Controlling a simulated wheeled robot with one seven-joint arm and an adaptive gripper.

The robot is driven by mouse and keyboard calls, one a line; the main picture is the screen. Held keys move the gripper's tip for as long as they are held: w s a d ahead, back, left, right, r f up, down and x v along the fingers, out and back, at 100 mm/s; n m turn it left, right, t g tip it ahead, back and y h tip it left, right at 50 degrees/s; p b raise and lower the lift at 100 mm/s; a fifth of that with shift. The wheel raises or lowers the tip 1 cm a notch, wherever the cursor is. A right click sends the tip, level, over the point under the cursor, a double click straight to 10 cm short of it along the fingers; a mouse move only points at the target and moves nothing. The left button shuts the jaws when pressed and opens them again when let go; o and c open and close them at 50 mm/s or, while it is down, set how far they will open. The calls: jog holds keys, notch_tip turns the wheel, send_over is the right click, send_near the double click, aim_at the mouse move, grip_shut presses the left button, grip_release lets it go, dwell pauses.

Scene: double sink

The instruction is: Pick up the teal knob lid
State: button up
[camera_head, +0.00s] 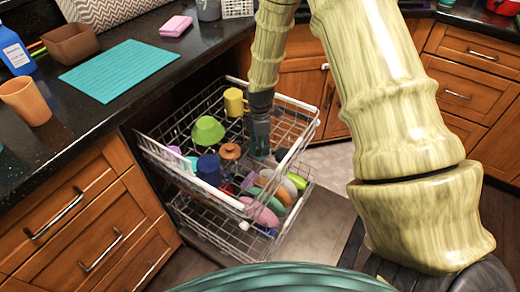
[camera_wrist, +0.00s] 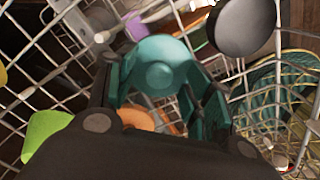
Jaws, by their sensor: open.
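The teal knob lid (camera_wrist: 158,62) shows in the wrist view as a round teal disc with a raised round knob in its middle. It lies between the two teal-padded fingers of my gripper (camera_wrist: 166,85), which is open around it. I cannot tell whether the pads touch the lid. In the head view my gripper (camera_head: 259,132) points down into the upper dishwasher rack (camera_head: 152,146). The lid cannot be made out clearly there, with the gripper in front.
Around the gripper in the rack are a yellow mug (camera_head: 235,102), green bowl (camera_head: 207,131), orange lid (camera_head: 230,151) and blue cup (camera_head: 209,170). A dark round item (camera_wrist: 242,25) sits close by in the wrist view. Wire walls surround it. Several plates stand lower down.

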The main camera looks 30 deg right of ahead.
jog(key=c, duration=0.9)
